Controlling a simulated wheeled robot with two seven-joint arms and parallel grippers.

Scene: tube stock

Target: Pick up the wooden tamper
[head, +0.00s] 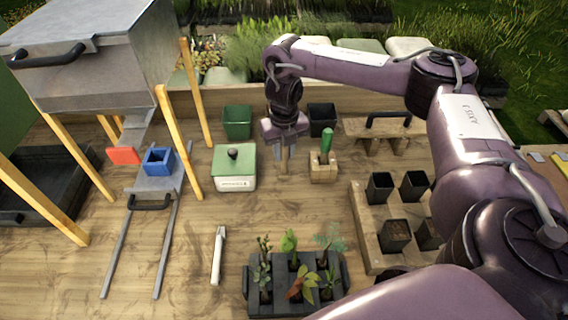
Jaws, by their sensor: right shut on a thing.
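My right gripper (284,147) points down over the middle of the table, between the green-lidded box and a small wooden block. It is shut on a narrow light-brown wooden piece (284,162), which looks like the wooden tamper. Its upper part is hidden between the fingers. I cannot tell whether its lower end touches the table. My left gripper is not in view.
Close right of the gripper, a green-handled tool (327,141) stands in a wooden block (323,174). The green-lidded box (234,167) is close left. Behind are a green pot (237,122) and a black pot (322,118). A plant tray (338,290) stands in front.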

